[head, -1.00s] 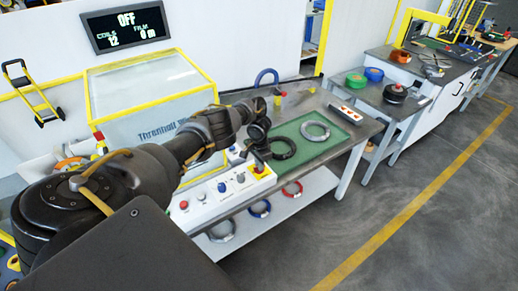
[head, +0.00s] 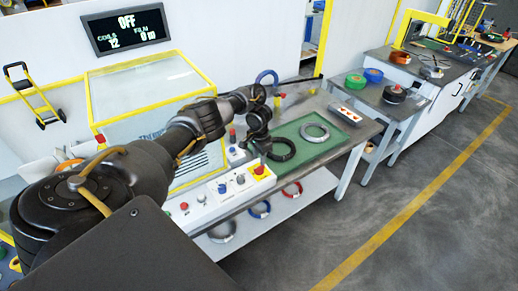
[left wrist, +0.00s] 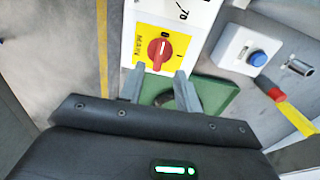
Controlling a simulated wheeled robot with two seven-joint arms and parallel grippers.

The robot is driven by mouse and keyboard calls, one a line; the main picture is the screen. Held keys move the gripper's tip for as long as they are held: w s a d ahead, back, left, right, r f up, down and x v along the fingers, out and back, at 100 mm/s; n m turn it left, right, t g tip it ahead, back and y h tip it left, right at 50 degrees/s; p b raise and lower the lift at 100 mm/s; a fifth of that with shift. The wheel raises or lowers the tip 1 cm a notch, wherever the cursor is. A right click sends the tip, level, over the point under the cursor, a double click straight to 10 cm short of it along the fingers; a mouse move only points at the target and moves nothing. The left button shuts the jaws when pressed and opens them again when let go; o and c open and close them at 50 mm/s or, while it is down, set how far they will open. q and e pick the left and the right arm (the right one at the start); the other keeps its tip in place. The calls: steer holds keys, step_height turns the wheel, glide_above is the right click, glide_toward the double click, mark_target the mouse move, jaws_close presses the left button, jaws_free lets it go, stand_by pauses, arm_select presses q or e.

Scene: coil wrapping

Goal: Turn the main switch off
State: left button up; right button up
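The main switch (head: 259,171) is a red knob on a yellow plate at the right end of the white control panel (head: 205,201). In the left wrist view the red knob (left wrist: 159,50) lies just beyond my fingertips, its handle lengthwise in the picture, with marks 0 and I beside it. My left gripper (head: 256,144) is above the switch in the head view. In the left wrist view its two fingers (left wrist: 158,76) are apart, with nothing between them, and no contact with the knob shows. The display (head: 126,29) reads OFF, coils 12, film 0 m. My right gripper is out of view.
A blue button (left wrist: 257,58) and a red-and-yellow part (left wrist: 285,98) are close by. A dark coil (head: 281,149) and a grey coil (head: 315,131) lie on the green mat (head: 300,152). The clear yellow-framed cover (head: 150,90) stands behind my arm. The floor at right is clear.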

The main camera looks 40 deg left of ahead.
mark_target(259, 167)
arm_select(q)
step_height(259, 167, up, 5)
steer(key=p, duration=0.2)
steer(key=shift+r+p, duration=0.2)
steer(key=shift+p, duration=0.15)
steer(key=shift+f, duration=0.1)
